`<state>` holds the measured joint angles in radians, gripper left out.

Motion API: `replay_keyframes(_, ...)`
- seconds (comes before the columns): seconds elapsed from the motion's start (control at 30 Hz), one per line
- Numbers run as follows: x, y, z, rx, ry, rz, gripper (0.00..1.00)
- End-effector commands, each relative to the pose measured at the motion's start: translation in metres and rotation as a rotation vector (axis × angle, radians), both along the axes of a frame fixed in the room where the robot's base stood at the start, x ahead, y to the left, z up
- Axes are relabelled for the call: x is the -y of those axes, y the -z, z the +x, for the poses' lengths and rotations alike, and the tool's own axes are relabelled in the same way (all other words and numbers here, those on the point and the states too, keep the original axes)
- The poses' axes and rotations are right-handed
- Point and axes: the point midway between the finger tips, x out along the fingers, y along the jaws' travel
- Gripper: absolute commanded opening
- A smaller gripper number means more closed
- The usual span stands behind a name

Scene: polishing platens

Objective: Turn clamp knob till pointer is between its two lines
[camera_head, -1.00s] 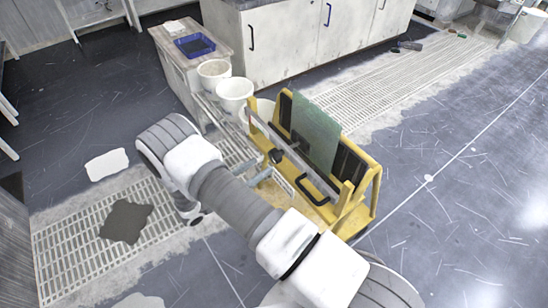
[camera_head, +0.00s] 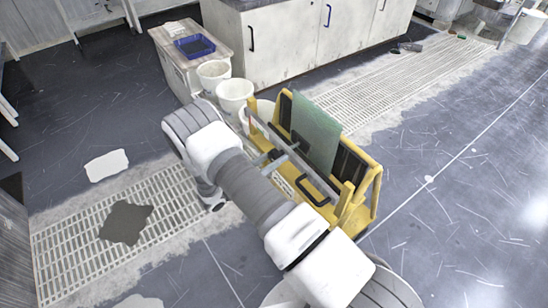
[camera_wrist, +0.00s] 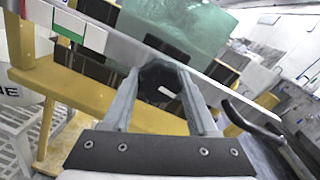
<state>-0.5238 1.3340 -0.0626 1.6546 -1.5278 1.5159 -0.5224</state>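The black clamp knob (camera_wrist: 154,80) sits on the grey bar of the yellow stand, with a short white pointer mark (camera_wrist: 167,93) on its face, slanting down to the right. My gripper (camera_wrist: 160,74) is open, one finger on each side of the knob; I cannot tell whether the fingers touch it. In the head view my gripper (camera_head: 276,164) is at the stand's near side and mostly covers the knob. I cannot make out the two lines beside the knob. A green, white and red marked strip (camera_wrist: 78,28) lies along the bar to the upper left.
The yellow stand (camera_head: 352,212) holds a green translucent plate (camera_head: 316,130). A black handle (camera_wrist: 252,122) is close to the right of my gripper. White buckets (camera_head: 234,92) stand behind the stand on the left. The floor to the right is clear.

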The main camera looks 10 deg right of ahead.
Motion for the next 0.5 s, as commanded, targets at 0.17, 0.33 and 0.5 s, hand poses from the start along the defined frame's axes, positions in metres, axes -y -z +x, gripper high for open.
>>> replay_keyframes(0.17, -0.0006, 0.0003, 0.0004, 0.001, -0.002, 0.001, 0.17)
replay_keyframes(0.33, -0.0008, 0.0005, 0.0006, 0.001, -0.003, 0.002, 0.03)
replay_keyframes(0.5, -0.0012, 0.0013, 0.0008, 0.026, -0.004, 0.013, 0.03)
